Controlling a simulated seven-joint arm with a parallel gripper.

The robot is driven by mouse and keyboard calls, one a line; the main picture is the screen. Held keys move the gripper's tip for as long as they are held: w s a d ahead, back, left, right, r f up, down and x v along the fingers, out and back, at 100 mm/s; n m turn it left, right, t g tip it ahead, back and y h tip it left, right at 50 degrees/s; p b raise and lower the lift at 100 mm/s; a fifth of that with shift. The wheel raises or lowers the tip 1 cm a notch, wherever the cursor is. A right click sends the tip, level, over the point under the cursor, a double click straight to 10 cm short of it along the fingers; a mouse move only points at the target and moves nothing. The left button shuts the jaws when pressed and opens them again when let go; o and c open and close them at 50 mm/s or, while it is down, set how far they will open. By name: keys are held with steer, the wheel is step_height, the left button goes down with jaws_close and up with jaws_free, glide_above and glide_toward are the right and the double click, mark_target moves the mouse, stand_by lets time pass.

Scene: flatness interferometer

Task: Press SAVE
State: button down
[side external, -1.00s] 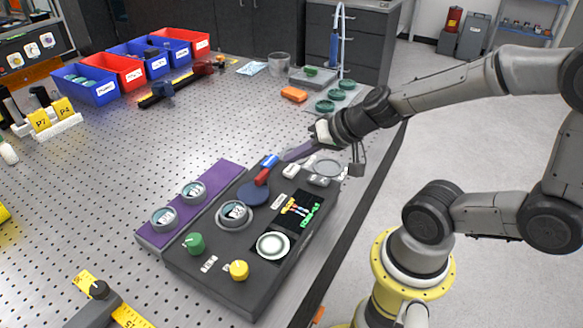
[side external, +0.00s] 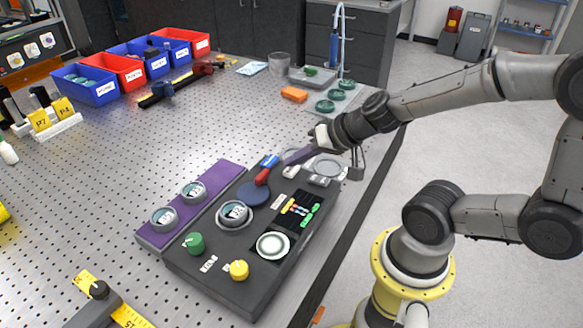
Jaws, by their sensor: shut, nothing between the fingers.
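A dark grey control console (side external: 225,265) lies on the perforated table. I cannot read which one is SAVE. My gripper (side external: 290,159) is shut and empty. It reaches in from the right, tilted down over the far end of the console, close to the pale buttons. I cannot tell whether it touches anything. A red and blue handle (side external: 265,172) stands just left of the fingertips.
An orange block (side external: 294,94) and green discs (side external: 325,105) lie behind.

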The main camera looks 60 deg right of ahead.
mark_target(296, 175)
steer(key=shift+f, duration=0.45)
stand_by(0.5)
steer(key=shift+r, duration=0.9)
steer(key=shift+r, duration=2.5)
